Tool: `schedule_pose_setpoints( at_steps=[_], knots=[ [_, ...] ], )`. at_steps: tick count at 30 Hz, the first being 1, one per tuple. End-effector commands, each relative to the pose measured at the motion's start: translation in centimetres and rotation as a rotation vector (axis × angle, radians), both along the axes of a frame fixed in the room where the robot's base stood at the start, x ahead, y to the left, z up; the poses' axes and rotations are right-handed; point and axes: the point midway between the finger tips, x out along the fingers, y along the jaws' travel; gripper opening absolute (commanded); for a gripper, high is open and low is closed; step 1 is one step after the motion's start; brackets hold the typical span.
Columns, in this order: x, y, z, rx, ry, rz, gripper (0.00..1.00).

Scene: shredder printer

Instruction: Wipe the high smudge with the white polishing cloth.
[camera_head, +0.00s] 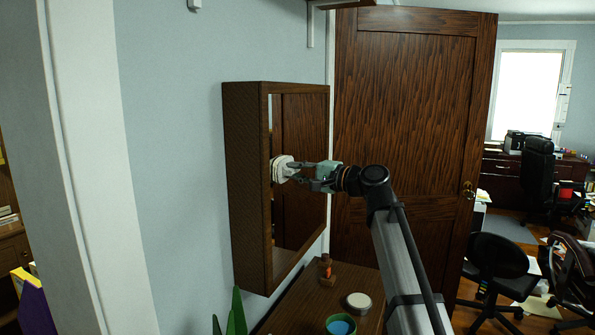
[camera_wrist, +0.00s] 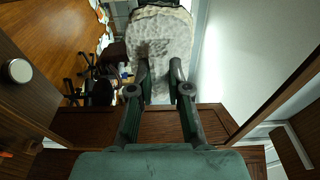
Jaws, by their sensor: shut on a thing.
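My gripper (camera_head: 294,170) is shut on the white polishing cloth (camera_head: 281,169), a thick pale pad. It holds the cloth up at the mirror (camera_head: 300,195) of a brown wall cabinet. The cloth overlaps the left part of the glass in the head view; I cannot tell whether it touches. In the wrist view the cloth (camera_wrist: 155,42) extends beyond the two fingertips (camera_wrist: 159,72), with a greyish area near them. I cannot make out the high smudge in either view; the cloth and gripper hide part of the glass.
The cabinet's wooden frame (camera_head: 249,190) stands out from the wall. A large wooden door (camera_head: 405,130) stands behind my arm.

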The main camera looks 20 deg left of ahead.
Motion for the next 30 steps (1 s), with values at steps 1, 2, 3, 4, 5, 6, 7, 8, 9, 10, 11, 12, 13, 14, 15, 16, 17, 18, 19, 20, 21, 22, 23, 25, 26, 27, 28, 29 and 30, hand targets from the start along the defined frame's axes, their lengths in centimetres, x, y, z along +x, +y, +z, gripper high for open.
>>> schedule_pose_setpoints(
  at_steps=[1, 2, 3, 4, 5, 6, 7, 8, 9, 10, 11, 12, 13, 14, 15, 16, 17, 18, 19, 20, 21, 22, 23, 25, 26, 27, 28, 29, 30],
  knots=[
    [0.0, 0.0, 0.0, 0.000, 0.000, 0.000, 0.00],
    [0.0, 0.0, 0.0, 0.000, 0.000, 0.000, 0.00],
    [0.0, 0.0, 0.0, 0.000, 0.000, -0.001, 0.00],
    [0.0, -0.1, 0.0, 0.000, 0.000, -0.001, 0.00],
    [0.0, -0.2, 0.0, 0.000, 0.000, -0.001, 0.00],
    [0.0, -0.3, 0.0, 0.000, 0.000, -0.001, 0.00],
    [0.0, -0.5, 0.0, 0.000, 0.000, -0.002, 0.00],
    [0.0, -0.7, 0.0, 0.000, 0.000, -0.002, 0.00],
    [0.0, -1.0, 0.0, 0.001, -0.001, -0.003, 0.00],
    [0.0, -1.2, 0.0, 0.001, -0.001, -0.003, 0.00],
    [0.0, -1.5, 0.0, 0.001, -0.001, -0.003, 0.00],
    [0.0, -1.9, 0.0, 0.001, -0.001, -0.003, 0.00],
    [-0.1, -2.1, 0.0, 0.001, -0.001, -0.003, 0.00],
    [-0.1, -2.4, 0.0, 0.001, -0.001, -0.002, 0.00],
    [-0.1, -2.7, 0.0, 0.001, -0.001, -0.002, 0.00],
    [-0.1, -3.0, 0.0, 0.001, -0.001, -0.002, 0.00],
    [-0.1, -3.3, 0.0, 0.001, -0.001, -0.002, 0.00],
    [-0.1, -3.7, 0.0, 0.001, -0.001, -0.003, 0.00],
    [-0.2, -4.0, 0.0, 0.001, -0.001, -0.003, 0.00],
    [-0.2, -4.2, 0.0, 0.001, -0.001, -0.003, 0.00],
    [-0.2, -4.6, 0.0, 0.001, -0.001, -0.002, 0.00],
    [-0.2, -4.8, 0.0, 0.001, -0.001, -0.002, 0.00],
    [-0.2, -5.1, 0.0, 0.000, -0.001, -0.002, 0.00],
    [-0.2, -5.6, 0.0, 0.000, -0.001, -0.002, 0.00],
    [-0.2, -5.8, 0.0, 0.000, -0.001, -0.002, 0.00],
    [-0.2, -6.0, 0.0, 0.000, -0.001, -0.002, 0.00],
    [-0.2, -6.0, 0.0, 0.000, -0.001, -0.002, 0.00],
    [-0.2, -6.1, 0.0, 0.000, -0.001, -0.002, 0.00],
    [-0.2, -6.1, 0.0, 0.001, -0.001, -0.002, 0.00]
  ],
)
